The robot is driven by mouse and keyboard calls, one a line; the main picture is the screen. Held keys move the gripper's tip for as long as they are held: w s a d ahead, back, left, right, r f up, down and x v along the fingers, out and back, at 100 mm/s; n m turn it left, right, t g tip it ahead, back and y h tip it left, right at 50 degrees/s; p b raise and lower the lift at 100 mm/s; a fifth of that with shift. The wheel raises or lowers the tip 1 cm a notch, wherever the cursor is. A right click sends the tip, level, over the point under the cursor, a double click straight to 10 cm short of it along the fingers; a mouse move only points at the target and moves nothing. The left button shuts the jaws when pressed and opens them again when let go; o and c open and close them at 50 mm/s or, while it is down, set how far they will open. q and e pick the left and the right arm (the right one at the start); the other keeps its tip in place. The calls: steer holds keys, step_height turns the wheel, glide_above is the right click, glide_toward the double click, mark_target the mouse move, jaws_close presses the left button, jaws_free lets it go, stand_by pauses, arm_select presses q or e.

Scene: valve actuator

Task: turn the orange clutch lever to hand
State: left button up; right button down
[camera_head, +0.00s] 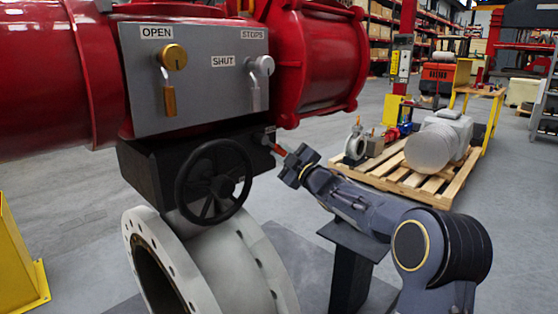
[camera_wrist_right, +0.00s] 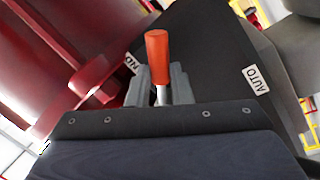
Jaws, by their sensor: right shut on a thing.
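The orange clutch lever (camera_head: 278,149) sticks out from the right end of the black gearbox (camera_head: 143,174), beside the black handwheel (camera_head: 214,182). In the right wrist view the orange grip of the lever (camera_wrist_right: 157,45) stands above a thin metal shaft. My right gripper (camera_wrist_right: 161,84) is shut on that shaft, with one grey finger on each side. In the head view my right gripper (camera_head: 291,164) reaches the lever from the lower right. An AUTO label (camera_wrist_right: 256,79) is on the right of the black housing and a partly hidden label ending in ND (camera_wrist_right: 131,64) is on the left. My left gripper is not seen.
The red actuator (camera_head: 318,55) and grey panel (camera_head: 195,75), with OPEN, SHUT and STOPS labels, are above the gearbox. A grey flanged pipe (camera_head: 225,262) is below. A loaded wooden pallet (camera_head: 433,184) stands behind my right arm. Yellow steelwork (camera_head: 18,262) is at the left.

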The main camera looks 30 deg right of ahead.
steer(key=shift+w+d+r+n+y, duration=0.1)
steer(key=shift+d+r+n+y, duration=0.05)
steer(key=shift+n, duration=0.4)
steer(key=shift+d+r+n+y, duration=0.1)
steer(key=shift+r+n+y, duration=0.05)
steer(key=shift+n, duration=0.4)
steer(key=c, duration=1.3)
jaws_free()
steer(key=b+v, duration=0.1)
steer(key=v, duration=0.6)
steer(key=shift+s, duration=0.35)
steer(key=shift+d+f, duration=0.1)
steer(key=shift+d, duration=0.05)
